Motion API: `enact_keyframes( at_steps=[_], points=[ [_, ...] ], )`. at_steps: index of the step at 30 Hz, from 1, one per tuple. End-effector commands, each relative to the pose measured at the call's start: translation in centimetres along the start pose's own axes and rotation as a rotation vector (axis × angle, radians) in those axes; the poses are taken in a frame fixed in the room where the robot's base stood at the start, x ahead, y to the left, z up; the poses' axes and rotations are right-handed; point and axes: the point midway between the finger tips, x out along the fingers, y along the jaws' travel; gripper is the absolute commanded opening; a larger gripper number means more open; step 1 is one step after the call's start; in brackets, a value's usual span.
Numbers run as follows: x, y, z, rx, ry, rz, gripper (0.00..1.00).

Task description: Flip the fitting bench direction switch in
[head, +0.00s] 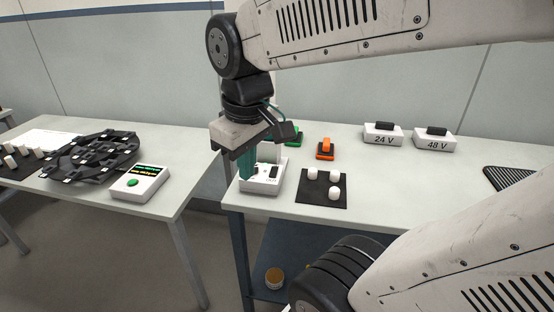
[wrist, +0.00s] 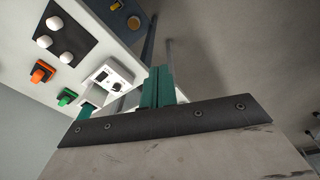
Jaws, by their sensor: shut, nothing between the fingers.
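A small white switch box (head: 262,186) with black parts and a small label on top stands near the left front corner of the right bench. It also shows in the wrist view (wrist: 122,72), with a dark switch-like part and a round dial on its face. My gripper (head: 247,178) points down at the left side of this box, its teal fingers partly covering it. In the wrist view the two teal fingers (wrist: 160,72) are together and empty, beside the box. I cannot tell whether the fingertips touch the switch, or which way it is set.
An orange piece (head: 326,149) and a green piece (head: 294,137) stand behind the box. A black mat (head: 312,199) with white pegs is to its right. The 24 V box (head: 383,136) and 48 V box (head: 434,141) stand further back. The left bench holds a black fixture (head: 92,158).

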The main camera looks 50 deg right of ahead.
Motion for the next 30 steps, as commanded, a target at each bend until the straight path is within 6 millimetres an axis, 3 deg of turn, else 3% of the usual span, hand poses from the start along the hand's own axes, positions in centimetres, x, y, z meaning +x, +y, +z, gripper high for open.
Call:
enact_keyframes(
  at_steps=[3,6,12,15,19,30],
  points=[
    [0.7,5.5,-4.2,-0.094,-0.02,0.026,0.0],
    [1.7,10.5,-6.9,-0.189,-0.031,0.046,0.0],
    [4.3,19.2,-9.4,-0.342,-0.055,0.072,0.0],
    [5.2,21.8,-9.7,-0.388,-0.063,0.078,0.0],
    [5.6,23.1,-9.8,-0.416,-0.067,0.083,0.0],
    [5.9,23.1,-9.8,-0.42,-0.068,0.082,0.0]
  ],
)
